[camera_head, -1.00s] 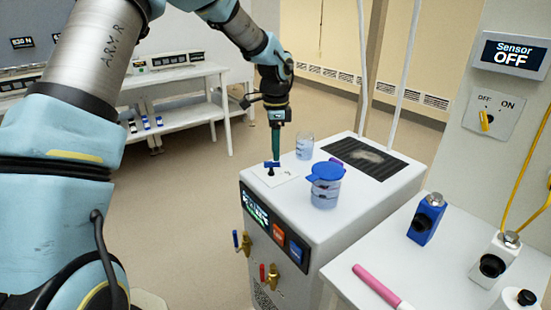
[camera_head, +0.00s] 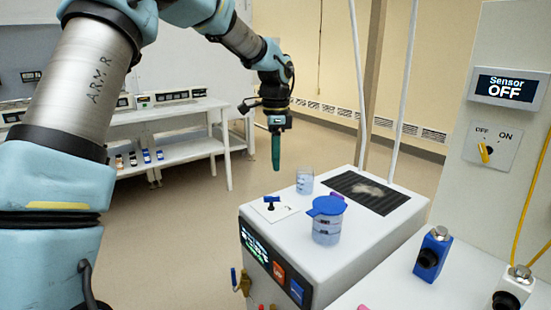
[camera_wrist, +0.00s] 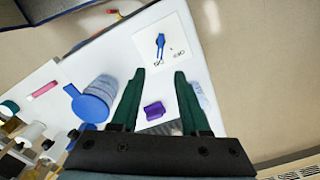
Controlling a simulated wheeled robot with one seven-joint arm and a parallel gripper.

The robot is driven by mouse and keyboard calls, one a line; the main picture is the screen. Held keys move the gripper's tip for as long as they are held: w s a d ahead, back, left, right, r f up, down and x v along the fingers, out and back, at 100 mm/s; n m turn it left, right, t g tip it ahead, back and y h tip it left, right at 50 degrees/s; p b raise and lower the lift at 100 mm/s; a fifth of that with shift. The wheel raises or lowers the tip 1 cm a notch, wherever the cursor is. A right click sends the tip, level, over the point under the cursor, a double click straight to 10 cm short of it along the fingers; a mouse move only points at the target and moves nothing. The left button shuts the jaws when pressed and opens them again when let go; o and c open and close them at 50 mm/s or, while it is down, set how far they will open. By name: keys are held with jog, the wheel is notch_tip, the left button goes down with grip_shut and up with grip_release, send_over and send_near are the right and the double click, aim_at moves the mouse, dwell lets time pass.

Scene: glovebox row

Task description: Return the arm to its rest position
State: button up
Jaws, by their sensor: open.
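My arm reaches across the upper left of the head view. My gripper (camera_head: 276,168) points down with green fingers, held in the air above and behind the white machine (camera_head: 345,262). In the wrist view the two green fingers of my gripper (camera_wrist: 160,75) stand apart with nothing between their tips. A blue valve handle (camera_head: 271,200) on a white plate sits on the machine top, below the gripper and apart from it. The handle also shows in the wrist view (camera_wrist: 160,42), beyond the fingertips.
On the machine stand a blue-lidded jar (camera_head: 326,228), a clear beaker (camera_head: 305,180) and a purple piece (camera_wrist: 154,110). A dark grid panel (camera_head: 368,190) lies at the back. A sensor display (camera_head: 508,88) reads OFF. White benches (camera_head: 190,112) stand behind left; open floor lies between.

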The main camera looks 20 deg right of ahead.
jog(key=s+a+f+n, duration=0.1)
jog(key=a+f+n, duration=0.2)
jog(key=a+n, duration=1.3)
jog(key=s+a+f+n, duration=0.1)
jog(key=s+a, duration=0.4)
jog(key=a, duration=0.5)
jog(key=s+a+f+n+t, duration=0.1)
jog(key=s+a+n, duration=0.3)
jog(key=a, duration=0.7)
jog(key=shift+s+a+f+t, duration=0.2)
jog(key=shift+s+t, duration=0.1)
jog(key=shift+s, duration=0.1)
